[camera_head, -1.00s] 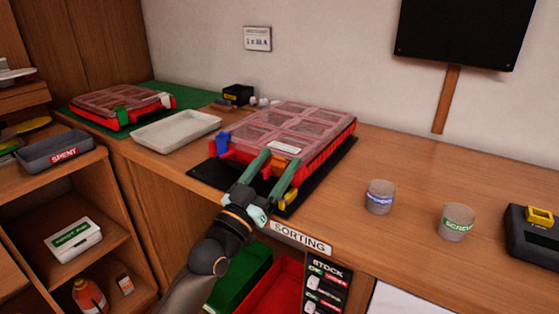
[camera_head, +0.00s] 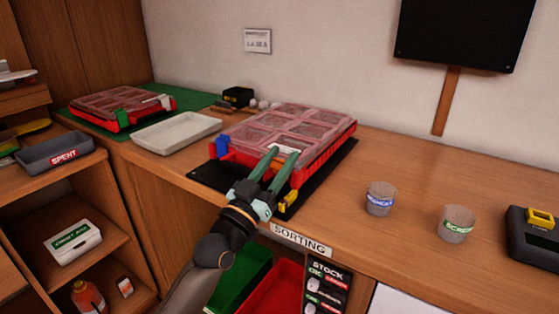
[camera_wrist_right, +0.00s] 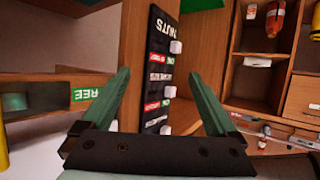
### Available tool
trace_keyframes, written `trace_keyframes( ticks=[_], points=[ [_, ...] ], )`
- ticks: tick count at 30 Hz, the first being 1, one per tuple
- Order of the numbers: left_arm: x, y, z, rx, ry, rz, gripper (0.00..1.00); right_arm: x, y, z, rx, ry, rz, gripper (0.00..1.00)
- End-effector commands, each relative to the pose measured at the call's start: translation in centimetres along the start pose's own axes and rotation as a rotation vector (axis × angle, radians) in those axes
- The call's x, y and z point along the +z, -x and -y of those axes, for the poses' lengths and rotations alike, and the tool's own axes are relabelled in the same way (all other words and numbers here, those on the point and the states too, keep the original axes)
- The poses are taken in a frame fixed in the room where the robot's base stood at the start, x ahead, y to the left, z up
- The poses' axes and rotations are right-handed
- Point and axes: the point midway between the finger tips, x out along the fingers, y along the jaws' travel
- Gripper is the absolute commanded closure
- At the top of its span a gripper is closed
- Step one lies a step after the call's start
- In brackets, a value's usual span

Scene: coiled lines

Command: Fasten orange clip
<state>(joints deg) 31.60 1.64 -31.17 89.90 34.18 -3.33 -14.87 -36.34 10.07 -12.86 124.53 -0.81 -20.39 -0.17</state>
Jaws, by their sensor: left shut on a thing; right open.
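The red organizer case (camera_head: 325,158) lies on a black mat (camera_head: 208,172) with its clear pinkish lid (camera_head: 290,125) down. A blue clip (camera_head: 222,145) is at its front left corner and a yellow clip (camera_head: 290,198) is low at the front right. My left gripper (camera_head: 281,155) is at the middle of the case's front edge, its green fingers close together. My right gripper (camera_wrist_right: 160,78) is open and empty in the right wrist view, away from the case.
A white tray (camera_head: 175,132) and a second red case (camera_head: 115,108) are left on the bench. Two cups, one blue-labelled (camera_head: 380,198) and one green-labelled (camera_head: 457,223), stand to the right. In the right wrist view, a dark labelled panel (camera_wrist_right: 159,65) stands beyond the right fingers.

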Motion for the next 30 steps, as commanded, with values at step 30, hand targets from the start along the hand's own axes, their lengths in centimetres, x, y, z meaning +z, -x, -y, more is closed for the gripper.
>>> trace_keyframes(
  ticks=[30],
  points=[
    [0.2, -0.6, 0.0, 0.0, 0.0, 0.125, 1.0, 5.9, 2.5, 2.4, -0.046, -0.097, 0.33, 0.07]
  ],
)
